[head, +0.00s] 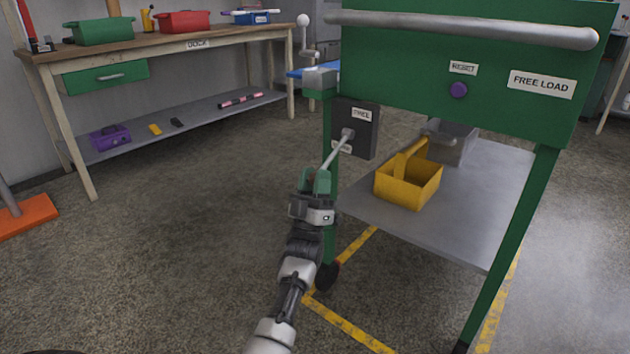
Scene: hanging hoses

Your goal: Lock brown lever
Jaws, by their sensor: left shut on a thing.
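A dark box (367,143) is fixed to the left front leg of the green cart. A grey lever rod (337,151) comes out of its pivot and slants down and left toward me. My right gripper is not in view.
The green cart (420,70) has a grey front handle bar (460,28), a purple knob (458,90) and a FREE LOAD label. A yellow caddy (396,190) and a grey bin (461,142) stand on its lower shelf. A workbench stands at the left; the floor between is clear.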

